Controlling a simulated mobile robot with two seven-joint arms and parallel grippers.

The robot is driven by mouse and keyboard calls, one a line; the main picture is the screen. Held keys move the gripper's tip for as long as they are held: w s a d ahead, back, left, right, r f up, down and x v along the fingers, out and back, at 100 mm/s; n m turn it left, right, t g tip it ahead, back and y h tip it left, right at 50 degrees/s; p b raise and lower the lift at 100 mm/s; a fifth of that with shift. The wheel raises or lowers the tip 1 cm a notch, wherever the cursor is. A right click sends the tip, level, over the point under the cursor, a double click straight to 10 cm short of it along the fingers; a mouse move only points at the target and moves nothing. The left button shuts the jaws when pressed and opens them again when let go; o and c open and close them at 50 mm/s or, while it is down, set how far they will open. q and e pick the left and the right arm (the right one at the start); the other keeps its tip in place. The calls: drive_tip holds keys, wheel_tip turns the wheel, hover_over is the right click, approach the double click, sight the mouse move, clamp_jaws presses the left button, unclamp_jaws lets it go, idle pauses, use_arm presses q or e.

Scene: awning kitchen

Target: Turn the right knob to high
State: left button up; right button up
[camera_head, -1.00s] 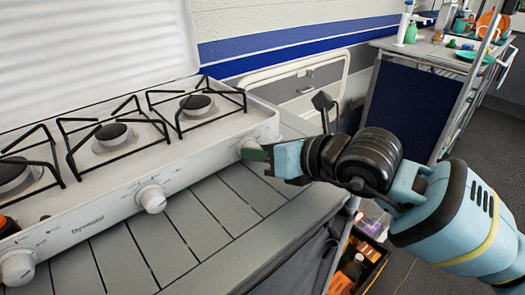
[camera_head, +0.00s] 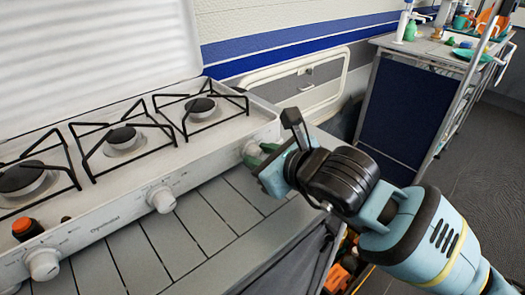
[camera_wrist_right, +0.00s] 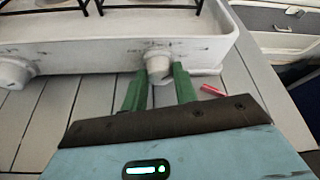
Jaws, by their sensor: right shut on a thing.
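The right knob (camera_head: 252,150) is a white knob at the right end of the stove's front panel. In the right wrist view the knob (camera_wrist_right: 158,66) sits between the two green fingertips. My right gripper (camera_head: 262,154) is shut on it, with a finger on either side. The gripper also shows in the right wrist view (camera_wrist_right: 159,82). The fingers partly cover the knob in the head view, and I cannot read its setting. My left gripper is not in view.
The white stove (camera_head: 120,200) has more knobs along its front, including a middle knob (camera_head: 161,199) and a left knob (camera_head: 43,264). Black pan supports stand over the burners. The slatted grey counter (camera_head: 185,235) in front is mostly clear. A small red object (camera_wrist_right: 212,90) lies right of the fingers.

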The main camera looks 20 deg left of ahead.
drive_tip(key=shift+s+f+n+t+h, duration=0.1)
drive_tip(key=shift+n+t+h, duration=0.2)
drive_tip(key=shift+n+t, duration=0.4)
drive_tip(key=shift+n+b, duration=0.3)
drive_tip(key=shift+b, duration=0.05)
drive_tip(key=o, duration=1)
drive_tip(key=shift+c, duration=0.2)
drive_tip(key=shift+s, duration=0.1)
